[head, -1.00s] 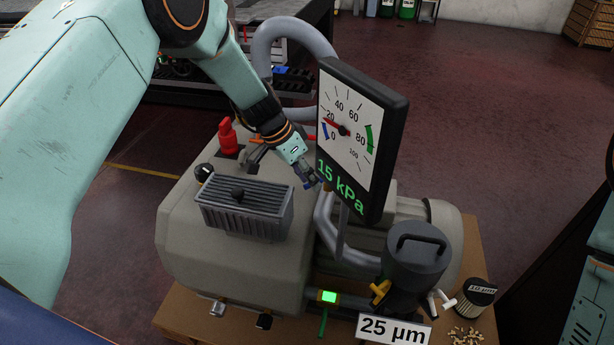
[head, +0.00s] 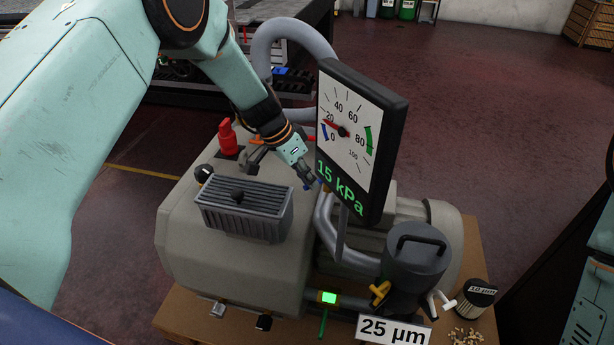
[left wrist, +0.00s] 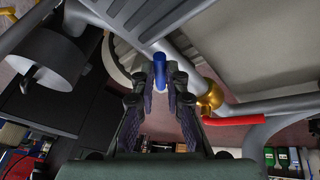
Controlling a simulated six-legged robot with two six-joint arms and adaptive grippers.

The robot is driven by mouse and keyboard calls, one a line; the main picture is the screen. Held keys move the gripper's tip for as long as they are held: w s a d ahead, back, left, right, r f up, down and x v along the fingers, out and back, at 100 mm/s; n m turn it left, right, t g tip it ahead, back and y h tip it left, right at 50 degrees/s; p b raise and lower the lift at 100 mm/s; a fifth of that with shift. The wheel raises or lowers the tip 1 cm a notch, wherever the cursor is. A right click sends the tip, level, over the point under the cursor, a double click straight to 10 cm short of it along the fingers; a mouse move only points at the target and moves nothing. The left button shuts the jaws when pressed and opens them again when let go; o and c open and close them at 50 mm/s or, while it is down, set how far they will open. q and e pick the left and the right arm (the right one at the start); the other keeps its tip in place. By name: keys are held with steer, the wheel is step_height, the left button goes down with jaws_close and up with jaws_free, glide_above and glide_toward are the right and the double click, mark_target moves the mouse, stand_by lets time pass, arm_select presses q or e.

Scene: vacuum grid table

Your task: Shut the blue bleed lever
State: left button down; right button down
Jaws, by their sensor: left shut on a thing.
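The blue bleed lever (left wrist: 159,66) stands between the fingertips of my left gripper (left wrist: 161,76) in the left wrist view. The fingers are shut on it, and its rounded blue end shows above them. A brass fitting (left wrist: 211,98) sits just right of the fingers. In the head view my left gripper (head: 309,181) reaches down to the left edge of the gauge panel, and the lever is mostly hidden there by the fingers. The gauge panel (head: 378,150) reads 15 kPa, with its red needle just below 20. My right gripper is not in view.
The grey pump body (head: 190,255) fills the space below my left arm, with a finned box (head: 245,210) on top. A red valve (head: 228,138) stands behind. A grey filter canister (head: 415,255) and a 25 µm sign (head: 394,331) are at the front right.

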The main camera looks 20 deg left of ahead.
arm_select(q)
steer(key=shift+s+d, duration=0.1)
steer(key=shift+s+d+n+t+y+b, duration=0.2)
steer(key=shift+d+n+t+y+b, duration=0.15)
steer(key=shift+n+b, duration=0.45)
steer(key=shift+s+d+n+t+y+b, duration=0.25)
steer(key=shift+d+n+b, duration=0.25)
steer(key=shift+n, duration=0.55)
steer(key=shift+s+d+n+t+y+b, duration=0.2)
steer(key=shift+d+n+t+b, duration=0.15)
steer(key=shift+n+b, duration=0.5)
steer(key=c, duration=1.4)
jaws_free()
steer(key=shift+o, duration=0.2)
steer(key=shift+r, duration=0.1)
